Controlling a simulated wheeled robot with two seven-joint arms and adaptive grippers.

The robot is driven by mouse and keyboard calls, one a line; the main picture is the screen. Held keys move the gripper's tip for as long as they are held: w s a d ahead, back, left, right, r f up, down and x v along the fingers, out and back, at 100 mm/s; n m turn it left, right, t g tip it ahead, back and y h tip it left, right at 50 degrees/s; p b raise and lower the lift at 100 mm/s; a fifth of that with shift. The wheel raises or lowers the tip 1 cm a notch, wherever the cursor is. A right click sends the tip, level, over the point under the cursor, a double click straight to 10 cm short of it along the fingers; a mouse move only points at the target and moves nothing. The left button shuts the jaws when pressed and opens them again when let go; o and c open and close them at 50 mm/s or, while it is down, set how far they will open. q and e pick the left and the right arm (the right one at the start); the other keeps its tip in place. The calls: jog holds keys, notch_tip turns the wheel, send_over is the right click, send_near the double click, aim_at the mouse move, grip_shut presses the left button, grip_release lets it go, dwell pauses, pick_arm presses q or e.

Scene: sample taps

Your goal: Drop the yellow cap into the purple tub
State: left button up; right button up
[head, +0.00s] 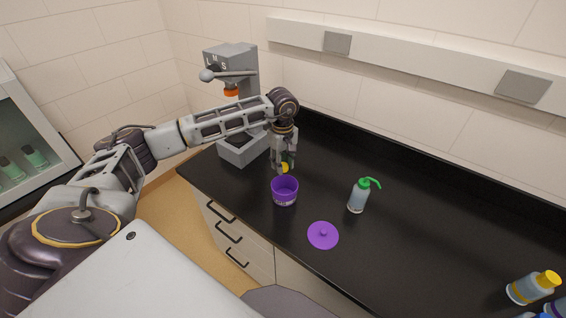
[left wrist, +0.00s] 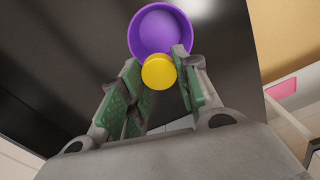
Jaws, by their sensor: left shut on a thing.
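The purple tub (head: 285,192) stands open on the black counter, near its front edge. In the left wrist view the tub (left wrist: 161,22) is seen from above and its visible inside looks empty. My left gripper (head: 284,168) is above the back rim of the tub, pointing down. It is shut on the yellow cap (head: 285,168). In the left wrist view the round yellow cap (left wrist: 159,72) shows at the fingertips, overlapping the tub's near rim from above. My right gripper is not in view.
A purple lid (head: 323,235) lies flat on the counter (head: 420,240) to the right of the tub. A wash bottle (head: 358,195) with a green top stands behind it. A grey machine (head: 243,148) stands behind my left arm. A yellow-capped bottle (head: 533,287) lies at the right.

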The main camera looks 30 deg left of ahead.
pick_arm(q)
notch_tip(320, 180, down, 6)
jog(key=b, duration=0.2)
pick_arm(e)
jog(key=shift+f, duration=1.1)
pick_arm(q)
jog(key=o, duration=0.7)
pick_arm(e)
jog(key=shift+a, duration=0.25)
pick_arm(q)
jog(key=shift+o, duration=0.2)
jog(key=shift+r, duration=6)
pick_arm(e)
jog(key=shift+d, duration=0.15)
pick_arm(q)
jog(key=shift+f, duration=0.1)
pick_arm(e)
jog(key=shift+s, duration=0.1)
